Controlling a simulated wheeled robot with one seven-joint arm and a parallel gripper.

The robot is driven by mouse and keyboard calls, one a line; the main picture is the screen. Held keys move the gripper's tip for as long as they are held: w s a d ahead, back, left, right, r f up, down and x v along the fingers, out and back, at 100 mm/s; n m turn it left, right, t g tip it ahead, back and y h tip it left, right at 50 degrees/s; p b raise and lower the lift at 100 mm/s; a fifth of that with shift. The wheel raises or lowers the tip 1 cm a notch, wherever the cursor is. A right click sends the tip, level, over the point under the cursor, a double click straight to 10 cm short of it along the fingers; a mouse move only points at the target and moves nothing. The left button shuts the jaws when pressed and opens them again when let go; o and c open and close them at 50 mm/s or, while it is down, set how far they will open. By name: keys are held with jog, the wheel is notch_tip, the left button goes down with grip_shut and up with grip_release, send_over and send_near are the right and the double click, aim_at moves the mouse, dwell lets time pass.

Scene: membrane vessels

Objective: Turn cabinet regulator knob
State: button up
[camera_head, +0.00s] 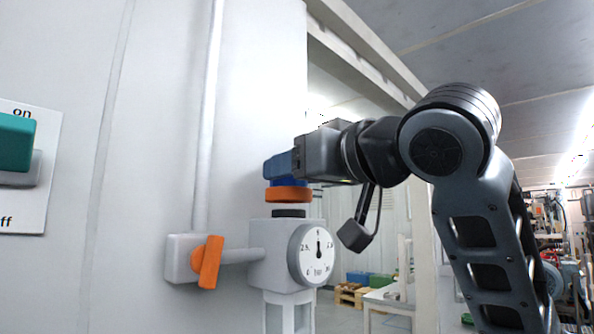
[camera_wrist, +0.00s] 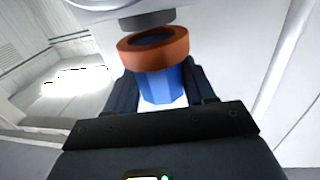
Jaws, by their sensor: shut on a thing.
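The regulator knob has a blue grip (camera_head: 281,166) and an orange ring (camera_head: 288,194) at its lower end. It stands above the black collar (camera_head: 289,213) of the grey regulator body (camera_head: 268,262), with a narrow pale gap showing between ring and collar. My gripper (camera_head: 292,163) reaches in from the right and is shut on the blue grip. In the wrist view, the blue grip (camera_wrist: 160,87) sits between my two dark fingers, with the orange ring (camera_wrist: 153,48) beyond their tips. The round pressure gauge (camera_head: 316,255) on the body has its needle pointing about straight up.
An orange valve handle (camera_head: 209,262) on a grey block is left of the regulator, under a vertical pipe (camera_head: 208,120). A teal switch (camera_head: 15,143) is at far left. The cabinet wall (camera_head: 150,130) is close behind. A white table (camera_head: 390,298) stands beyond.

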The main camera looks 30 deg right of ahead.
jog(key=o, duration=1)
jog(key=shift+o, duration=0.2)
jog(key=s+d+b, duration=0.1)
jog(key=s, duration=0.6)
jog(key=shift+s, duration=0.35)
jog(key=shift+d, duration=0.1)
